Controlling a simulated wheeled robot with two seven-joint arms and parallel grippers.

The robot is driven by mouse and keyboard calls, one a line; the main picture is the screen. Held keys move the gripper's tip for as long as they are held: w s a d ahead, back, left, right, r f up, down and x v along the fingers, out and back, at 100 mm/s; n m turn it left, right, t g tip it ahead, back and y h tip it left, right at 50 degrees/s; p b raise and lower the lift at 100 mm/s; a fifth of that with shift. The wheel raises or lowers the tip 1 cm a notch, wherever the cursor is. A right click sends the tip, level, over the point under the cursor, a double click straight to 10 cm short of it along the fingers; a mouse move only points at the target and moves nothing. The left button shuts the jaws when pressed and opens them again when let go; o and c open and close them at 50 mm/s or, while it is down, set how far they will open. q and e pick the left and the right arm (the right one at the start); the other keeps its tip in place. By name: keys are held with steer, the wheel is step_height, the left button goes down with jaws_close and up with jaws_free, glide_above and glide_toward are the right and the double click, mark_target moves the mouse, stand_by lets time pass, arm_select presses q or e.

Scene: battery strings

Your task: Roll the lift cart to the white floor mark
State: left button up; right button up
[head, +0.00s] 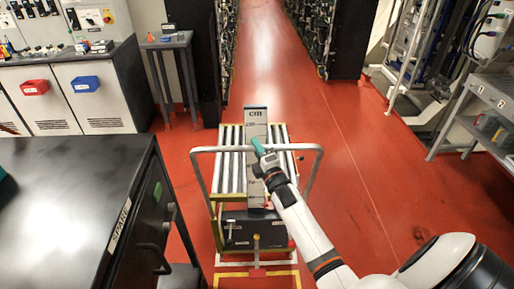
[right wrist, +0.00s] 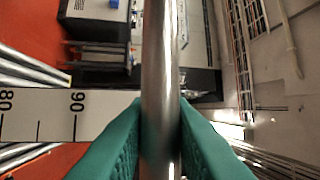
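The lift cart (head: 230,165) stands on the red floor in the middle of the head view, with a roller top, a grey tube handle and an upright scale plate (head: 256,125). My right gripper (head: 259,148) is at the middle of the handle bar. In the right wrist view its teal fingers (right wrist: 161,140) lie against both sides of the metal bar (right wrist: 160,60), shut on it. A yellow outline (head: 228,275) shows on the floor at the cart's near end. My left gripper is not clearly seen.
A black cabinet (head: 60,215) stands close on the left. A grey side table (head: 168,40) and a white cabinet (head: 50,100) are behind it. Dark racks line a clear red aisle (head: 265,50) ahead. A grey shelf cart (head: 490,100) stands at the right.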

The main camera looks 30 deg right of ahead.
jaws_close()
steer(key=shift+w+d+b, duration=0.1)
steer(key=shift+w+b, duration=0.05)
steer(key=shift+b, duration=0.15)
steer(key=shift+w+d+r+b, duration=0.1)
steer(key=shift+w+d+b, duration=0.05)
steer(key=shift+b, duration=0.15)
steer(key=shift+r, duration=0.15)
steer(key=shift+w+d, duration=0.1)
steer(key=shift+w, duration=0.1)
steer(key=o, duration=0.7)
jaws_free()
steer(key=shift+w+f, duration=0.15)
steer(key=shift+f, duration=0.1)
